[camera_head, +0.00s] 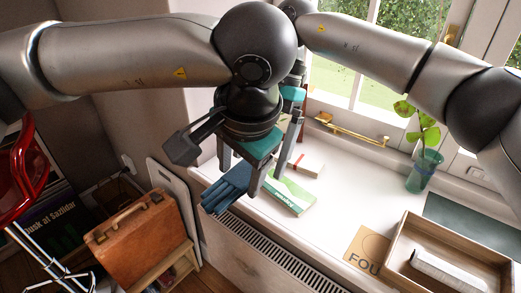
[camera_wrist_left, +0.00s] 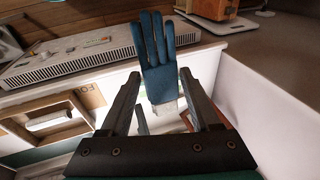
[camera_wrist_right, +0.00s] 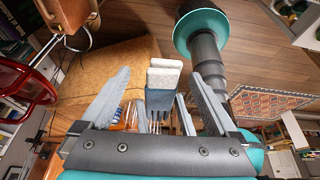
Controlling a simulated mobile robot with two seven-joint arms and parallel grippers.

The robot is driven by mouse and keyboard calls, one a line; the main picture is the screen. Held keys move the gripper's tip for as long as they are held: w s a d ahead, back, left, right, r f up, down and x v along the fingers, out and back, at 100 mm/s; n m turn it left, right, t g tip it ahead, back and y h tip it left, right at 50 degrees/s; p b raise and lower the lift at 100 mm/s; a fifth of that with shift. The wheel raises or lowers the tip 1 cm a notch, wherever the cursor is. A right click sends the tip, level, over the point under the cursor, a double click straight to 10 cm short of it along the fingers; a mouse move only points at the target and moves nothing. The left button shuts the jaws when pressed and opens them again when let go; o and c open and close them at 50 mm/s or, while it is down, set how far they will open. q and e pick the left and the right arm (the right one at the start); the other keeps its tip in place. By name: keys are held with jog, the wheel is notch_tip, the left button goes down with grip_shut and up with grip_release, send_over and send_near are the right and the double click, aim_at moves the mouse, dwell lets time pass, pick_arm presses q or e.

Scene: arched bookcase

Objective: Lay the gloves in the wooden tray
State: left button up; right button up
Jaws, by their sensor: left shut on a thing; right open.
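The dark blue gloves (camera_head: 228,187) are held above the sill's front edge, their fingers pointing down and left. My left gripper (camera_head: 240,178) is shut on them. In the left wrist view the blue fingers (camera_wrist_left: 157,50) extend beyond the jaws and the pale cuff is between them. My right gripper (camera_head: 290,130) is partly hidden behind the left one. In the right wrist view it is open around a pale-ended blue thing (camera_wrist_right: 162,80), apparently the gloves; contact cannot be told. The wooden tray (camera_head: 398,238) is on the sill at lower right, holding a long whitish object (camera_head: 450,270).
A green-edged book (camera_head: 290,195) and a smaller book (camera_head: 308,163) lie on the sill. A plant in a glass vase (camera_head: 424,172) stands behind the tray. A FOU-lettered card (camera_head: 366,247) lies left of the tray. A brown case (camera_head: 140,240) and red lamp (camera_head: 18,165) are at left.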

jog(key=shift+c, duration=0.2)
pick_arm(q)
jog(key=shift+d, duration=0.15)
pick_arm(e)
jog(key=shift+a, duration=0.1)
jog(key=c, duration=1.4)
pick_arm(q)
jog(key=o, duration=1.4)
